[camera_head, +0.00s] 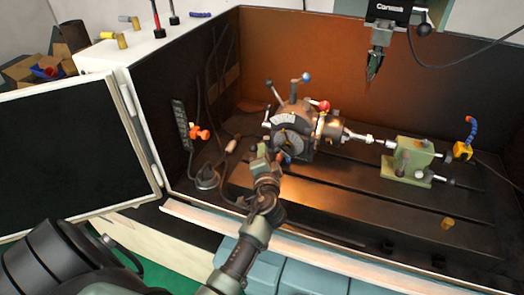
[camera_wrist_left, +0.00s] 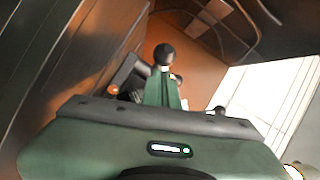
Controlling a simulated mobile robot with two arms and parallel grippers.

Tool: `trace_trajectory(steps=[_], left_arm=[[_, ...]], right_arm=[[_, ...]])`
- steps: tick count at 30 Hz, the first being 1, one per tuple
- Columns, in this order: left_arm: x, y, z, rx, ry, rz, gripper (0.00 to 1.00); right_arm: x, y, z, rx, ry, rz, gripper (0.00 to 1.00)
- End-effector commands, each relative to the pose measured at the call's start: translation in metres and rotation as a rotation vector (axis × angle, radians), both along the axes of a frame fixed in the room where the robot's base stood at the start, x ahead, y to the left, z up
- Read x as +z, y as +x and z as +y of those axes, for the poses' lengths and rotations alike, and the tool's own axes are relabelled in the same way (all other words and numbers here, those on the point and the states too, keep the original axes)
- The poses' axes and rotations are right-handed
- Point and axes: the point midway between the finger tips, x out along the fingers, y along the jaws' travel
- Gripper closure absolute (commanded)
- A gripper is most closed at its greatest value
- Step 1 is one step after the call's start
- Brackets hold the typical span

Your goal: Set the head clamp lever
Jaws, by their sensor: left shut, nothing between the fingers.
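The indexing head (camera_head: 292,128) stands on the machine table, with a dial on its front face. I cannot tell which is the clamp lever. My left gripper (camera_head: 272,152) is shut and empty in front of the head's lower face, close to a blue-tipped part (camera_head: 285,157); contact is unclear. In the wrist view its green fingers (camera_wrist_left: 163,88) are together, with a black ball (camera_wrist_left: 164,52) just beyond. My right gripper is out of view.
A green tailstock (camera_head: 412,158) stands right on the slotted table (camera_head: 320,195). A spindle head (camera_head: 388,12) with a pointed tool hangs above. A magnetic base (camera_head: 206,178) and an orange-handled part (camera_head: 198,132) are at left. The enclosure's front sill (camera_head: 330,255) runs beneath my arm.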

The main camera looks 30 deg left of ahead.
Motion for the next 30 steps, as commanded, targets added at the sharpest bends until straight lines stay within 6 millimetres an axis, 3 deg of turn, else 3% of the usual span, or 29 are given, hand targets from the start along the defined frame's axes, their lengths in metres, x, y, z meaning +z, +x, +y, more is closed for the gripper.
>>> trace_trajectory(steps=[30], left_arm=[[0.001,-0.005,0.015,-0.164,0.003,0.004,1.0]], right_arm=[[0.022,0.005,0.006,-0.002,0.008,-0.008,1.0]])
